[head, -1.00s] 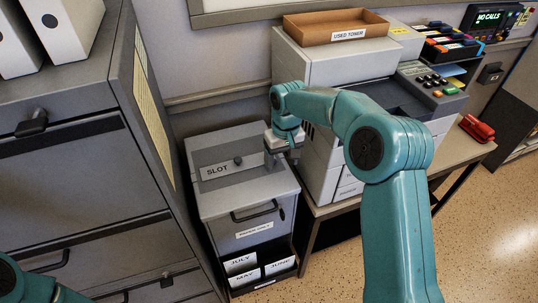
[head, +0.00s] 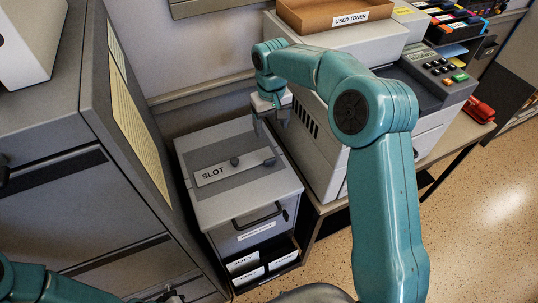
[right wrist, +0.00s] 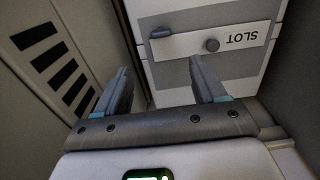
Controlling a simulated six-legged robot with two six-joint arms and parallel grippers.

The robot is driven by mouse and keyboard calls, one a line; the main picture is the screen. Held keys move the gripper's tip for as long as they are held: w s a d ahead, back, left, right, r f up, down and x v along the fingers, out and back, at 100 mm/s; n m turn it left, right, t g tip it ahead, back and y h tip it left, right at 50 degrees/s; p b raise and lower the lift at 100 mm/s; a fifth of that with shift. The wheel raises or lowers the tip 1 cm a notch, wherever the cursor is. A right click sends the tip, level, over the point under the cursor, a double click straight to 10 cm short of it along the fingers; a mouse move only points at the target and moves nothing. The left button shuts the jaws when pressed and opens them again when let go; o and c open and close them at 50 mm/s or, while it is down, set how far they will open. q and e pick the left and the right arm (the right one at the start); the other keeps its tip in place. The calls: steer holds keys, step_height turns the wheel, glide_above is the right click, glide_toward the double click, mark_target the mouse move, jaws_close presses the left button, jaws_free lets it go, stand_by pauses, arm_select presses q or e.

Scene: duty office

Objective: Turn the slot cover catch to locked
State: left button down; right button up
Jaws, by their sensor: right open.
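The slot cover (head: 222,174) is a pale strip marked SLOT, lying on a dark panel on top of the grey cabinet. My left gripper is not visible.
A printer (head: 312,110) with a used toner tray (head: 335,20) stands close on the right. A tall grey cabinet (head: 60,150) stands on the left. The slot cabinet has a front handle (head: 258,216) and labelled compartments below. Open floor lies at the right.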

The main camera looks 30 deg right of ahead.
mark_target(271, 160)
step_height(271, 160, down, 15)
steer(key=p, duration=0.2)
steer(key=shift+f+p, duration=0.2)
steer(key=shift+p, duration=0.1)
steer(key=shift+s+a+r, duration=0.1)
steer(key=shift+s+a, duration=0.05)
steer(key=shift+s, duration=0.05)
steer(key=shift+w, duration=0.1)
steer(key=c, duration=1.1)
